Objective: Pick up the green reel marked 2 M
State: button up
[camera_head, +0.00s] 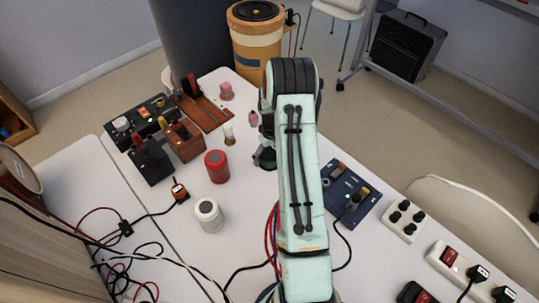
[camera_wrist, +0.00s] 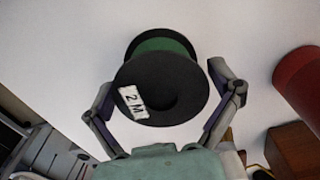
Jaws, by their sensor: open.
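The green reel (camera_wrist: 165,48) fills the upper middle of the wrist view. It has black round flanges, a green core and a white label reading 2 M on the near flange. My gripper (camera_wrist: 161,82) is open, with one finger on each side of the near flange. I cannot tell whether either finger touches it.
A red cylinder (camera_head: 216,167) and a white one (camera_head: 208,216) stand left of my arm; the red one also shows in the wrist view (camera_wrist: 302,82). Wooden and black devices (camera_head: 152,160) stand further left. A blue box (camera_head: 350,190) sits to the right. Cables cross the front.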

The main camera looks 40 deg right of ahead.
jog(key=c, duration=1)
